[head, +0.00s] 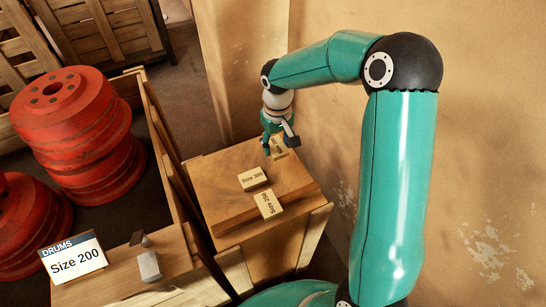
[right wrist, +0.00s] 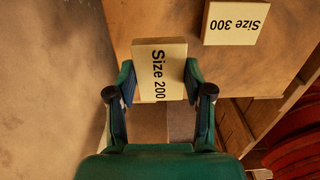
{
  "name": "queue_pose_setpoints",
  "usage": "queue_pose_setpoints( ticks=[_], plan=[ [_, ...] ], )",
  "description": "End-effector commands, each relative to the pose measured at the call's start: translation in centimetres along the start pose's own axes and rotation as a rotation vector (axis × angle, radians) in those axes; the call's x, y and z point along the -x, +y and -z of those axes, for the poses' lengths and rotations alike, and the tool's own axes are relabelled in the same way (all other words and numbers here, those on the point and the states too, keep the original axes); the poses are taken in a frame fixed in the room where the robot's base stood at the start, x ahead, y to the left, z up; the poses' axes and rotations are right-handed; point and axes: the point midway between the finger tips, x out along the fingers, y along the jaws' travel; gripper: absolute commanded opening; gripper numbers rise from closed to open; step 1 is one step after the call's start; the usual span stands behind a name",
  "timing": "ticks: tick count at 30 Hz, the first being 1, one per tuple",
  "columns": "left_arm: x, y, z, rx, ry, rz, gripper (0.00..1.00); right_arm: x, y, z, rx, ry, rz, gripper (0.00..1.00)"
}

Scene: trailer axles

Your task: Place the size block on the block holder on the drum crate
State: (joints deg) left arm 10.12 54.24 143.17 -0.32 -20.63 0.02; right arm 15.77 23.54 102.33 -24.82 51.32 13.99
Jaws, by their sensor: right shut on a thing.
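My right gripper (head: 279,142) is at the far end of the wooden box top, shut on the size block marked "Size 200" (right wrist: 159,68). In the right wrist view the block sits between the two fingers with its label facing the camera. In the head view the block (head: 278,150) is partly covered by the gripper. The drum crate (head: 178,247) is at the left, holding red drums. On its near ledge are a small dark piece (head: 139,238) and a grey piece (head: 149,266), apparently the block holder, with no block between them. My left gripper is not in view.
Blocks marked "Size 300" (head: 253,178) and "Size 250" (head: 269,204) lie on the wooden box top (head: 215,185). A "DRUMS Size 200" sign (head: 73,260) stands on the crate's near ledge. Stacked red drums (head: 70,125) rise above the crate. A wall (head: 480,150) is close at right.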

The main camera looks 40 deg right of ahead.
Motion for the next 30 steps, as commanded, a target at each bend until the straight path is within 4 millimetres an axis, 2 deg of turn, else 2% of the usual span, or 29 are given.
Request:
queue_pose_setpoints(
  ticks=[5,14,25,26,30],
  plan=[
    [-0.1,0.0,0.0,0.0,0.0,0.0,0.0,-1.2,0.1,0.0,-0.002,0.0,-0.001,0.22],
    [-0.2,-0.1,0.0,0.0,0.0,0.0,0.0,-5.0,0.0,0.0,-0.001,0.0,0.0,0.22],
    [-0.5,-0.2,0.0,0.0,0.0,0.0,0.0,-5.5,0.0,0.1,0.0,0.001,0.0,0.22],
    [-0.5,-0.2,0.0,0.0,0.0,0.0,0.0,-5.5,-0.1,0.1,0.0,0.001,0.0,0.53],
    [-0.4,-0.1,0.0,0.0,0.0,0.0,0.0,-5.4,-0.1,0.1,0.001,0.001,0.0,0.76]
  ],
)
